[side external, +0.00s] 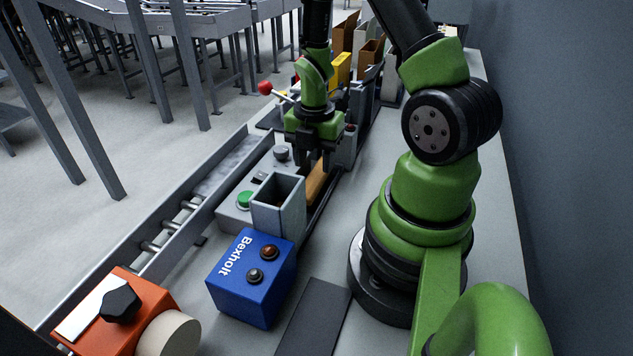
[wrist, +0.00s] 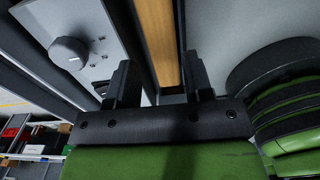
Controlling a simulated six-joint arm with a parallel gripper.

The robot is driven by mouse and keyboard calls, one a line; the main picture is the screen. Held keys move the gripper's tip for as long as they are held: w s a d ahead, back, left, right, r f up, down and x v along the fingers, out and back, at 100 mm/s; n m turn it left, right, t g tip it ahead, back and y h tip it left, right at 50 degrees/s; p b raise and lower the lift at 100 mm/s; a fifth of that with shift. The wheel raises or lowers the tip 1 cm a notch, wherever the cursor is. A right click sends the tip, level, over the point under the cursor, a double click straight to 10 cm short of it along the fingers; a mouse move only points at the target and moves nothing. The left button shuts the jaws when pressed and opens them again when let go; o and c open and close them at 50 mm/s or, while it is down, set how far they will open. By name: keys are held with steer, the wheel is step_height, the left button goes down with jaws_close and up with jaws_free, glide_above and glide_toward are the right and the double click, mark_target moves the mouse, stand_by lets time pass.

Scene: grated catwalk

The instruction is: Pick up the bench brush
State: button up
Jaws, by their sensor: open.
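A long tan wooden piece with a dark edge, which looks like the bench brush (side external: 318,184), lies beside the grey control box. In the side view it is partly hidden by my gripper and a grey open-topped bin. In the wrist view the wooden piece (wrist: 156,35) runs up the picture in the gap between my fingers. My gripper (side external: 316,163) is open and points down above it. In the wrist view my gripper (wrist: 157,78) has its two dark fingers apart, with nothing held. I cannot tell how far above the brush the fingertips are.
The grey bin (side external: 279,207) stands close in front of the brush. The grey control box (side external: 240,200) with a green button is to the left. A blue box (side external: 250,280) and an orange box (side external: 115,315) are nearer the camera. Files and cartons (side external: 345,65) stand behind.

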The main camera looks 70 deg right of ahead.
mark_target(316, 175)
steer(key=shift+s+d+f, duration=0.1)
steer(key=shift+s+f, duration=0.05)
steer(key=shift+f, duration=2.55)
steer(key=c, duration=0.7)
steer(key=shift+r, duration=0.1)
